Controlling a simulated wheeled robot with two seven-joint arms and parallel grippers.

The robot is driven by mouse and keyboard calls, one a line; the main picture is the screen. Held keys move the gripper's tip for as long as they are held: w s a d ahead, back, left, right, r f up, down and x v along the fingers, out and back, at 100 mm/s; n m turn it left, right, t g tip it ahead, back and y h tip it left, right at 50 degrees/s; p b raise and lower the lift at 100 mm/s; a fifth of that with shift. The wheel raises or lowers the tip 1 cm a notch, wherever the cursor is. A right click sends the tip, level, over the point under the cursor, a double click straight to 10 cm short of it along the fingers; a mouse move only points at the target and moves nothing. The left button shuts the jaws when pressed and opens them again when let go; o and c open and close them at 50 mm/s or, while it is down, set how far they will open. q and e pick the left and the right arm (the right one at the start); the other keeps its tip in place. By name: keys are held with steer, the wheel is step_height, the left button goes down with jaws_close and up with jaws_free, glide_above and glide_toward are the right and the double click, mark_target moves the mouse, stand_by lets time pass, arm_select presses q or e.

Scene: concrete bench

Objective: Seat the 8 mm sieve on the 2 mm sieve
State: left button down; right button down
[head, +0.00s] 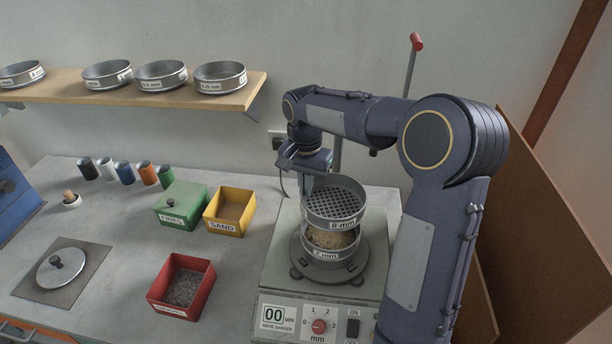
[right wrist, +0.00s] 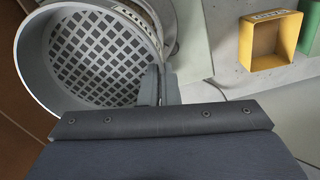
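The 8 mm sieve (head: 333,222), a grey metal ring with a coarse mesh floor, is held above the 2 mm sieve (head: 329,255). A gap shows between them, with tan grainy material in the lower sieve. The 2 mm sieve sits on the sieve shaker (head: 280,277). My right gripper (head: 306,186) is shut on the left side of the 8 mm sieve's wall. In the right wrist view the fingers (right wrist: 158,86) pinch the wall of the 8 mm sieve (right wrist: 35,75). The 2 mm sieve is mostly hidden there. My left gripper is out of view.
A shelf (head: 190,92) holds several sieves. Left of the shaker are a yellow SAND bin (head: 229,226), a green FINES box (head: 181,205) and a red bin (head: 182,286). A round lid (head: 62,268) lies on the left bench. A brown panel (head: 545,235) stands at right.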

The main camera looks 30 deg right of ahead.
steer(key=shift+s+f+b, duration=0.1)
steer(key=shift+f+b, duration=0.25)
steer(key=shift+f, duration=0.05)
steer(key=shift+f+b, duration=1.5)
steer(key=shift+f, duration=0.25)
steer(key=shift+f+b, duration=0.35)
steer(key=shift+f, duration=0.25)
steer(key=shift+f, duration=0.6)
steer(key=c, duration=1.6)
jaws_free()
